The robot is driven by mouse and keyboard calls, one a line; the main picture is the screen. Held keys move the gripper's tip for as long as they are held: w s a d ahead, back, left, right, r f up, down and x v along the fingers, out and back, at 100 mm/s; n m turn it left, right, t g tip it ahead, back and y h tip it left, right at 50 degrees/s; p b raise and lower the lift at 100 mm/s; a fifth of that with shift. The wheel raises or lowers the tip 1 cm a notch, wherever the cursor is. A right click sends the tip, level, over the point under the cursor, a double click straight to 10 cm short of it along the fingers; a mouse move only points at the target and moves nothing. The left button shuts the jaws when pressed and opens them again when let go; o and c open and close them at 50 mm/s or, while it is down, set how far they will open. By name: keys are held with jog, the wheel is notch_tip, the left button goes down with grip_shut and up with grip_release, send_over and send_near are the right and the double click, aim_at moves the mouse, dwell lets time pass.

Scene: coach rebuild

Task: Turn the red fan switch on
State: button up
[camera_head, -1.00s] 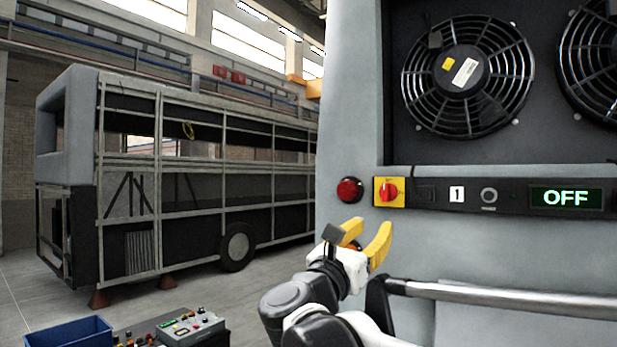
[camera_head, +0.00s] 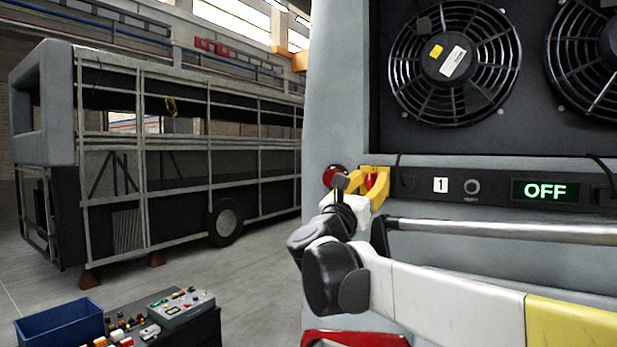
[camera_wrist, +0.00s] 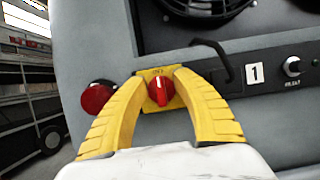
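The red fan switch (camera_wrist: 160,90) is a rotary knob on a yellow plate (camera_wrist: 148,75), set in the panel below the fans. In the wrist view its white mark points up. In the head view the knob (camera_head: 371,180) is partly hidden by my gripper (camera_head: 362,182). My gripper's two yellow fingers (camera_wrist: 163,82) are apart, one on each side of the knob, with visible gaps to it. Whether a fingertip touches the plate, I cannot tell. The display (camera_head: 545,190) at the right reads OFF in green.
A round red button (camera_wrist: 96,98) is just left of the switch, close to the left finger. A grey rail (camera_head: 500,229) runs below the panel. A small knob (camera_head: 472,186) sits beside a label "1". Two fans (camera_head: 455,62) are above. A control box (camera_head: 180,306) stands lower left.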

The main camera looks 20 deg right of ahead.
jog(key=shift+w, duration=0.1)
grip_shut()
jog(key=shift+a, duration=0.1)
jog(key=shift+m, duration=0.5)
jog(key=m+g+h, duration=0.1)
jog(key=m, duration=0.1)
jog(key=m+g+b, duration=0.1)
jog(key=m+g, duration=0.1)
jog(key=m, duration=0.1)
jog(key=shift+h, duration=0.4)
jog(key=m+g, duration=0.1)
jog(key=m, duration=0.1)
jog(key=m+g, duration=0.1)
jog(key=m, duration=0.3)
jog(key=shift+s+m+g, duration=0.25)
jog(key=shift+m+g, duration=0.05)
jog(key=shift+g, duration=0.1)
jog(key=m+g, duration=0.1)
jog(key=m, duration=0.1)
jog(key=m+g+p, duration=0.1)
jog(key=m, duration=0.2)
jog(key=shift+d+f, duration=0.1)
jog(key=shift+d, duration=0.1)
jog(key=shift+s+f+m+g+y+p, duration=0.1)
jog(key=shift+m+g+y+p, duration=0.3)
jog(key=shift+m, duration=0.8)
jog(key=shift+f+m+g+y+p, duration=0.1)
jog(key=shift+m+g+y, duration=0.35)
jog(key=shift+m, duration=0.75)
jog(key=shift+t, duration=0.35)
